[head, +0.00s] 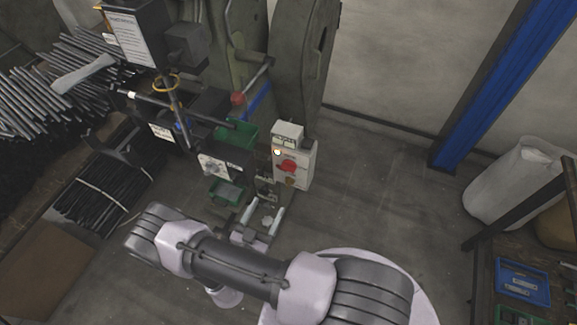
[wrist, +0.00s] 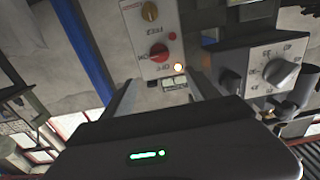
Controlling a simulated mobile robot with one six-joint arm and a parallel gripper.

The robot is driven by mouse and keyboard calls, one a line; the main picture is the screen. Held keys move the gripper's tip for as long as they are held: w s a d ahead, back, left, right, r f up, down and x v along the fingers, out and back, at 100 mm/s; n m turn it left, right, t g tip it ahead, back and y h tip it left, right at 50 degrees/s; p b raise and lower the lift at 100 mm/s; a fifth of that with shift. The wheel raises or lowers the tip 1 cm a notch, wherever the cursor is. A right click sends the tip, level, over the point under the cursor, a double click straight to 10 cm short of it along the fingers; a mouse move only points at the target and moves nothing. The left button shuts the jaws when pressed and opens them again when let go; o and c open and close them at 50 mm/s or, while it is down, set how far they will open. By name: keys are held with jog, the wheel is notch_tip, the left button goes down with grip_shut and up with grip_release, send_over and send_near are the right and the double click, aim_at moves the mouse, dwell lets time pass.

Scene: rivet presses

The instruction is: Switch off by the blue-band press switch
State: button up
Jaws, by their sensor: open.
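The blue band (head: 258,102) shows on the green press beside the switch box. My gripper (head: 263,217) is open and empty, below and in front of the box. Its fingers (wrist: 165,82) point toward the box and stand apart from the knobs.
A grey dial box (wrist: 262,72) is close on the right in the wrist view. Green bins (head: 238,135) and a control panel (head: 213,168) are left of the switch box. Bundles of dark rods (head: 110,185) lie at left. Floor right of the press is clear up to the blue post (head: 485,85).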

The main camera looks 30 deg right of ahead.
aim_at(286, 170)
jog(key=b+x, duration=0.3)
jog(key=x, duration=1.1)
jog(key=shift+w+d, duration=0.25)
jog(key=c, duration=1.4)
jog(key=shift+o, duration=0.2)
